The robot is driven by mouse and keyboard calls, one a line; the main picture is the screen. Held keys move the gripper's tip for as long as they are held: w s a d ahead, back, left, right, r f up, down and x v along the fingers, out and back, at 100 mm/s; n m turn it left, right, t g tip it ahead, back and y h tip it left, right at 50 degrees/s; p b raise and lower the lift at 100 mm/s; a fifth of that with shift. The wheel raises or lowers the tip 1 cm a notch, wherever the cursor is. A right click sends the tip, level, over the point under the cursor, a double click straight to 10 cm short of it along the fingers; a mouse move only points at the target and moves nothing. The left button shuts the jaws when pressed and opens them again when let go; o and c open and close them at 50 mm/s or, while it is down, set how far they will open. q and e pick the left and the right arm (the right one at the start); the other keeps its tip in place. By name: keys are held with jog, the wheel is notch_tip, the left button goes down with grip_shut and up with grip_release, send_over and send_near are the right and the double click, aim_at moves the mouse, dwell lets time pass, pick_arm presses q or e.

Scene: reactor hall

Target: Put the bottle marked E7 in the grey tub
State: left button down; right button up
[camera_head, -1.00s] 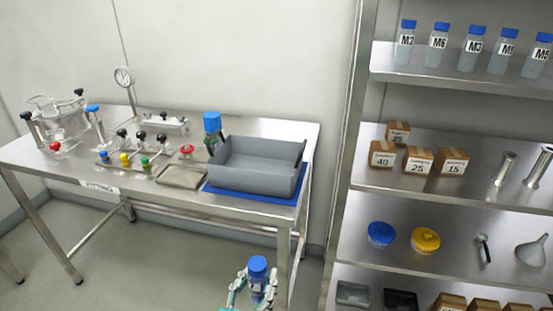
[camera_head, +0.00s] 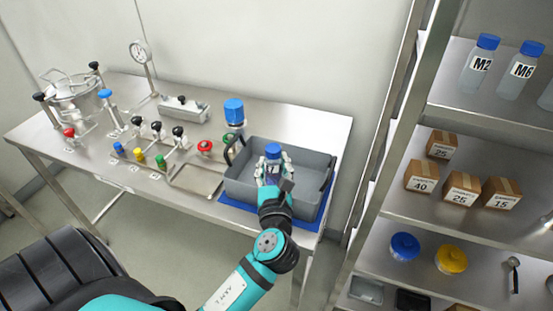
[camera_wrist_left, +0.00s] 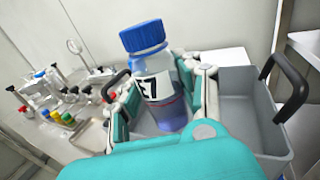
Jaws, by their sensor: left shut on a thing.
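The blue-capped bottle (camera_head: 273,151) is upright in my left gripper (camera_head: 272,171), over the grey tub. In the left wrist view the clear bottle (camera_wrist_left: 155,70) has a white label with black marks, partly covered by a finger; it looks like E7. My left gripper (camera_wrist_left: 165,108) is shut around the bottle's body. The grey tub (camera_head: 305,201) has two dark handles and stands on a blue mat at the table's right end. The tub also shows in the left wrist view (camera_wrist_left: 262,125). I cannot tell whether the bottle touches its floor. My right gripper is not in view.
A shelf rack (camera_head: 400,110) with bottles and boxes rises on the right.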

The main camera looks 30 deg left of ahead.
pick_arm(q)
jog(key=w+a+f, duration=0.2)
jog(key=w+f, duration=0.2)
jog(key=shift+w, duration=0.2)
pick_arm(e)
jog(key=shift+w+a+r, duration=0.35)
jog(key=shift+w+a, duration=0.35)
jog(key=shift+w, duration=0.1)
pick_arm(q)
jog(key=shift+a+f, duration=0.1)
jog(key=shift+f, duration=0.5)
jog(key=c, duration=0.9)
grip_release()
jog(key=shift+s+f, duration=0.1)
jog(key=shift+f, duration=0.05)
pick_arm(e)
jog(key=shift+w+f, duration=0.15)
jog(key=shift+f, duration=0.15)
